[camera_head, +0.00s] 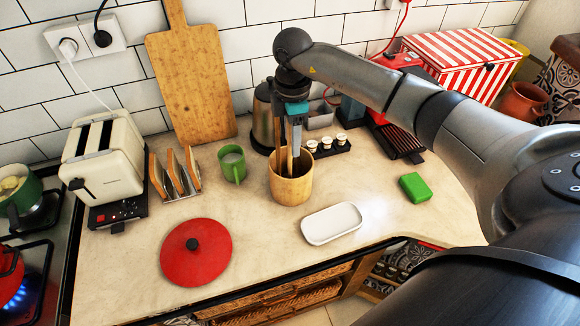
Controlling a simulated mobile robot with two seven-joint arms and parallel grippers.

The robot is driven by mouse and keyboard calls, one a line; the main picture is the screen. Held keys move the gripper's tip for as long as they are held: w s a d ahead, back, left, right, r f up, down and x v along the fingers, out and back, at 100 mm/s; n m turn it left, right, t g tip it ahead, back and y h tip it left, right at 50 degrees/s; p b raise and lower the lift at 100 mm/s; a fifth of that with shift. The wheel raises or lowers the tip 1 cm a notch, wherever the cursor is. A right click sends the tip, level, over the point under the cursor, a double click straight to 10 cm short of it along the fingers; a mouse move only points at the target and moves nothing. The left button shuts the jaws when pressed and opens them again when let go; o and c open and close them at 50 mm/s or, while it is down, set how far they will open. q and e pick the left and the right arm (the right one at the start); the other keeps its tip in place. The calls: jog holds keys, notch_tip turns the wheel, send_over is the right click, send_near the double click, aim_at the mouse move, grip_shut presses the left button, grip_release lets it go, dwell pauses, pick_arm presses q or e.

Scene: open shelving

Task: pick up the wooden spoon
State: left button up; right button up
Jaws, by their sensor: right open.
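A round wooden holder (291,187) stands upright on the counter near the middle. Wooden handles (282,160) stick up out of it, and I cannot tell which belongs to the wooden spoon. My right gripper (294,150) points straight down over the holder's mouth, right at the handles. It is open, and its fingers partly hide the handles. I cannot tell whether the fingers touch a handle. My left gripper is not in view.
A green mug (232,165) stands close left of the holder, and a metal kettle (264,115) stands behind it. A white dish (331,223) lies in front, with a red lid (196,258) at the front left. A toaster (103,158) is further left. A green sponge (415,188) lies to the right.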

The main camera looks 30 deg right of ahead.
jog(key=shift+f, duration=0.75)
jog(key=shift+c, duration=0.3)
grip_shut()
